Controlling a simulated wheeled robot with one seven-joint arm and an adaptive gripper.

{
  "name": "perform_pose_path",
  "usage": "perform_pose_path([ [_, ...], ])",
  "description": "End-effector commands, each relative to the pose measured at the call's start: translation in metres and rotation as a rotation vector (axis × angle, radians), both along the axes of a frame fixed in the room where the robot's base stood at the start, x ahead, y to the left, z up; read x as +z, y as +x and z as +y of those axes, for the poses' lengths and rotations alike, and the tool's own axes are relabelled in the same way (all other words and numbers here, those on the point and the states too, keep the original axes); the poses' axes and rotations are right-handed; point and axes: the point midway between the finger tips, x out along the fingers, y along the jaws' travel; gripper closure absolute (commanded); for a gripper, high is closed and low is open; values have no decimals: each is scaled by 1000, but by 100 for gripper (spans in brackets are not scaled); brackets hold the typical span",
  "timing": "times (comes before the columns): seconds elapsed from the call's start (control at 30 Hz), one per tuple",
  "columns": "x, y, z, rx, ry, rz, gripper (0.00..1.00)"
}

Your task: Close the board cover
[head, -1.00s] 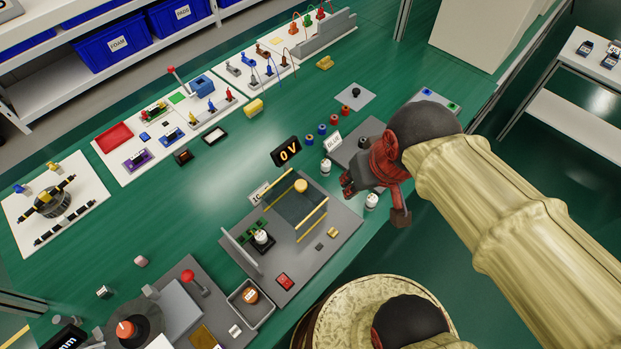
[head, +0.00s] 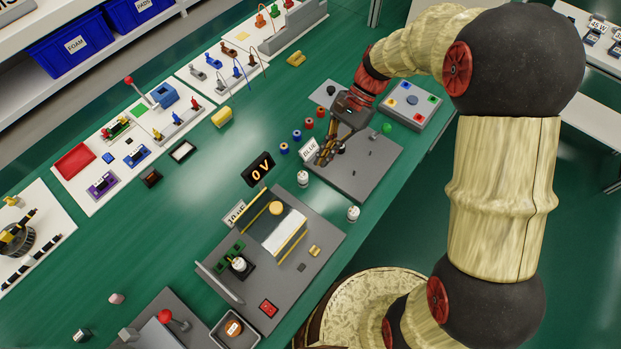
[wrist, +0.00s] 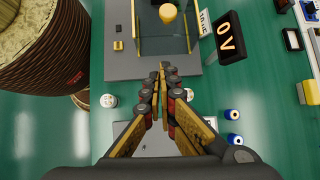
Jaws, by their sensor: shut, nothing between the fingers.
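A grey test station (head: 318,228) stands on the green bench, with a glassy panel (head: 276,234) between yellow bars. A yellow round knob (head: 276,208) sits at the panel's far end. A thin pale panel (head: 220,282) stands along the station's left edge. I cannot tell for certain which panel is the board cover. In the wrist view, the glassy panel (wrist: 164,38) and the knob (wrist: 168,13) show beyond my fingertips. My gripper (head: 322,162) is shut and empty, above the neighbouring grey plate (head: 372,172), apart from the station. It also shows in the wrist view (wrist: 164,72).
A black "0 V" display (head: 258,169) stands behind the station. White-topped cylinders (head: 303,178) (head: 353,213) stand between station and plate. Several coloured spools (head: 297,136) and a button box (head: 411,105) are nearby. A red button (head: 268,307) is on the station's front.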

Motion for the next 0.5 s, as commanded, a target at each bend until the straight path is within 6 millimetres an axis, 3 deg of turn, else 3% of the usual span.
perform_pose_path([
  [0.07,14,4,8,-51,10,33,100],
  [0.2,17,-2,11,-94,-2,87,100],
  [0.5,-12,-18,28,-98,-8,90,100],
])
